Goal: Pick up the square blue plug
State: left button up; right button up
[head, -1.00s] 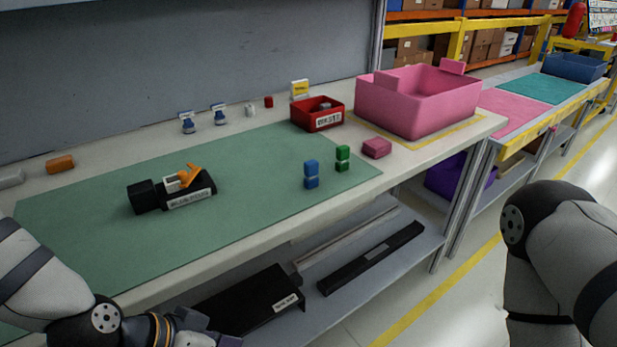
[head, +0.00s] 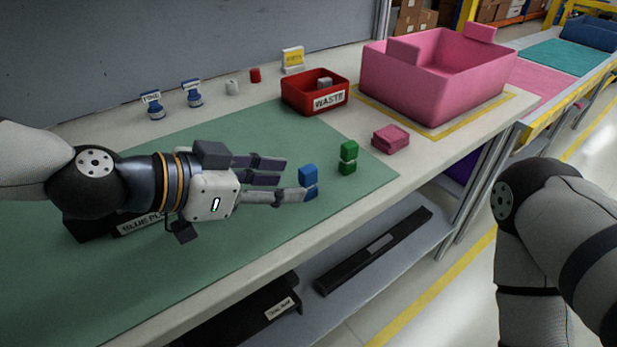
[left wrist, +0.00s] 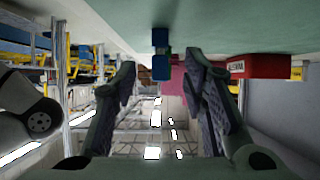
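The square blue plug (head: 308,174) stands upright on the green mat near its front right part. It also shows in the left wrist view (left wrist: 160,66), ahead of and between the spread fingers. My left gripper (head: 295,180) reaches in low over the mat from the left, its fingers pointing right at the plug. It is open and empty, and one fingertip overlaps the plug's lower part in the head view. The spread fingers also show in the left wrist view (left wrist: 160,85). I cannot tell whether any finger touches the plug. My right gripper is out of view.
A green plug (head: 348,157) stands just right of the blue one. A pink block (head: 390,138), a red waste bin (head: 313,93) and a large pink bin (head: 425,85) lie beyond. A black labelled unit (head: 88,228) is partly hidden behind my left arm. The table's front edge is close.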

aim_at(301, 179)
pick_arm(q)
jog(key=x, duration=0.6)
jog(key=shift+d+r+b, duration=0.15)
jog(key=shift+r+b, duration=0.05)
jog(key=shift+b, duration=0.2)
jog(key=shift+r, duration=0.1)
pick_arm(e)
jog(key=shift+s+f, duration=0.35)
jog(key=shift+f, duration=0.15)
pick_arm(q)
grip_shut()
